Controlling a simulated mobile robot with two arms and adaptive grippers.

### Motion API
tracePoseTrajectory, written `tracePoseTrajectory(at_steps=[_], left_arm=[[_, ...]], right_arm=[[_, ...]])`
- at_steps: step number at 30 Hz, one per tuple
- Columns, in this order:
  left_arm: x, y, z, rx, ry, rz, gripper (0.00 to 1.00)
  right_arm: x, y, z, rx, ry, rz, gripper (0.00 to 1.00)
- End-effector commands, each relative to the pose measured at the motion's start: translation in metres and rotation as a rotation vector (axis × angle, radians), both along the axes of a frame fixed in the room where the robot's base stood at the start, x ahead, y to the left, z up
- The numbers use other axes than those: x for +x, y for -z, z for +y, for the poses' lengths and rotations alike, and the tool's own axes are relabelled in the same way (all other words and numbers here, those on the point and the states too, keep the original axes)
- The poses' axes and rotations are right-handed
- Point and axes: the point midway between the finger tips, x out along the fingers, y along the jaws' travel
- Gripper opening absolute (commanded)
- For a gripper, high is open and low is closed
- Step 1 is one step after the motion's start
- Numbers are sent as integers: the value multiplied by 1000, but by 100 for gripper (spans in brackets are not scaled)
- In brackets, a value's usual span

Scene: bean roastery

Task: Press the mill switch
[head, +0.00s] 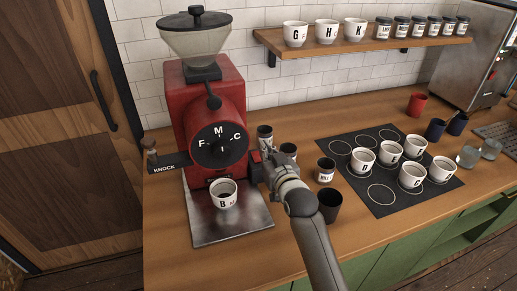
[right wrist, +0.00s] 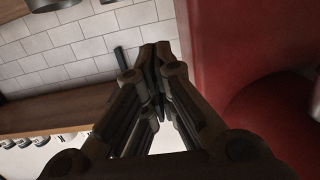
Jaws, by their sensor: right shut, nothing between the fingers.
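The red mill (head: 183,108) stands on the counter against the tiled wall, with a round black dial (head: 219,146) marked F, M and C. I cannot make out the switch; my right gripper covers part of the mill's right side. My right gripper (head: 262,158) is shut and empty, close beside that side of the mill. I cannot tell whether it touches it. In the right wrist view the closed fingertips (right wrist: 155,52) are in front of the wall, with the mill's red body (right wrist: 225,60) to the right. My left gripper is out of view.
A white cup marked B (head: 223,194) stands on the metal tray (head: 232,228) below the dial. A black mat (head: 383,199) with several lettered cups lies further right.

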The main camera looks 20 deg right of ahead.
Motion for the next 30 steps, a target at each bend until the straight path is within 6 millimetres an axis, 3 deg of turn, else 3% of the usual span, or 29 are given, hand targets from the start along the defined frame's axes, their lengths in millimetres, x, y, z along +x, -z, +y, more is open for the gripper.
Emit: tracePoseTrajectory(at_steps=[4,13,21,30], left_arm=[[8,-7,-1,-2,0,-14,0],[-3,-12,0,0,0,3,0],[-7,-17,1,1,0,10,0],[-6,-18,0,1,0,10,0]], right_arm=[[24,1,1,1,0,0,0],[64,9,2,0,0,3,0],[65,42,2,0,0,2,0],[65,47,2,0,0,0,0]])
